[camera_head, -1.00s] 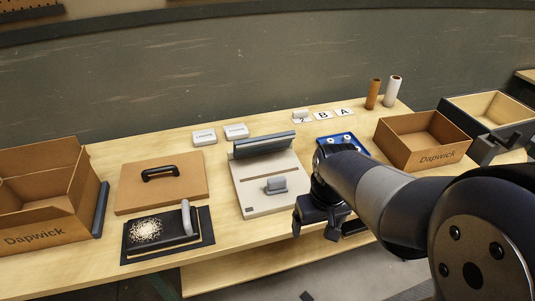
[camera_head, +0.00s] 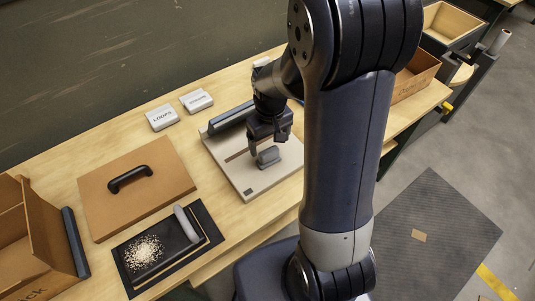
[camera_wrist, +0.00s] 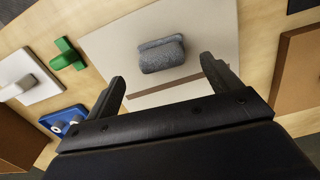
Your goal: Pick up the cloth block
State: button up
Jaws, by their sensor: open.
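The cloth block (camera_head: 268,157) is a small grey block with a fuzzy surface, lying on a beige board (camera_head: 246,181) on the bench. In the wrist view the cloth block (camera_wrist: 162,55) shows ahead of the fingertips, roughly centred between the two fingers. My gripper (camera_head: 270,147) is above the board, right by the block in the head view. In the wrist view my gripper (camera_wrist: 163,72) is open, with nothing between its fingers. The gap between block and fingers cannot be judged exactly.
A dark raised bar (camera_head: 232,117) runs along the board's back edge. A tan panel with a black handle (camera_head: 130,179) and a black tray with pale grains (camera_head: 144,252) lie left. A green piece (camera_wrist: 67,55) and a blue tray (camera_wrist: 62,119) show in the wrist view.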

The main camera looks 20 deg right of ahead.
aim_at(269, 151)
jog(key=shift+w+a+f+p, duration=0.1)
jog(key=shift+f+p, duration=0.2)
jog(key=shift+f, duration=1.15)
jog(key=shift+w+f+p, duration=0.1)
jog(key=shift+f+p, duration=0.15)
jog(key=shift+f, duration=1.2)
jog(key=shift+s, duration=0.1)
jog(key=c, duration=1.1)
